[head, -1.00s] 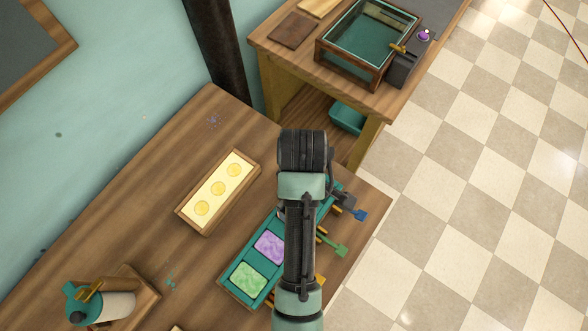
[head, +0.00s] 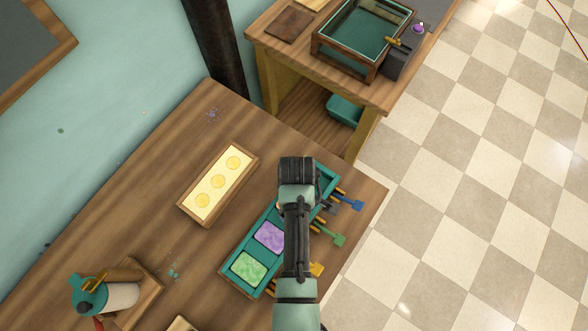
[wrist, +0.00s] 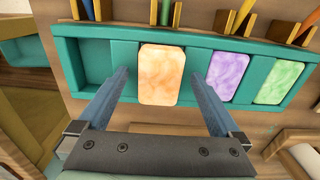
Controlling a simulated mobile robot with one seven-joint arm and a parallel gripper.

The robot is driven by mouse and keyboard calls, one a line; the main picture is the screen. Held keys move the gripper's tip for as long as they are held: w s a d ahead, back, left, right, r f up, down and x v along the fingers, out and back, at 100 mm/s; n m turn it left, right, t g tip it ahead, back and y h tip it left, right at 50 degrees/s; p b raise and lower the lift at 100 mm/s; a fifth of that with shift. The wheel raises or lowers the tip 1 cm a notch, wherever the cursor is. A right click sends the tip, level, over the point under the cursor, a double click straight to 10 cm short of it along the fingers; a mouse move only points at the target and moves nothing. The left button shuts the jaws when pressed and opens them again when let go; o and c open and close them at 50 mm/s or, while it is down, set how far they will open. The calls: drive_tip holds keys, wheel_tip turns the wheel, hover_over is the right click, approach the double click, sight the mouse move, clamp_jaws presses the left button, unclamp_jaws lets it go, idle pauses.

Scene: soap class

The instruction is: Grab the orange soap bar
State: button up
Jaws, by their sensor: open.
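The orange soap bar (wrist: 162,75) sits in a compartment of the teal tray (wrist: 122,51) in the wrist view. My gripper (wrist: 147,72) is open, with one finger to the left of the bar and the other near its right side. The fingers are empty; I cannot tell whether they touch the bar. In the head view my arm hides the orange bar and my fingers. The teal tray also shows there (head: 330,172), under my arm. A purple bar (wrist: 228,73) and a green bar (wrist: 280,81) lie to the right of the orange one. The leftmost compartment is empty.
Several coloured tools, including a green one (head: 333,238), lie along the tray's side. A wooden box with yellow discs (head: 184,208) stands left of the tray. A teal bottle (head: 88,296) is at lower left. Bare tabletop (head: 150,185) lies beyond the yellow box.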

drive_tip(key=shift+f, duration=0.35)
drive_tip(key=c, duration=1.4)
drive_tip(key=shift+c, duration=0.4)
drive_tip(key=shift+r, duration=0.15)
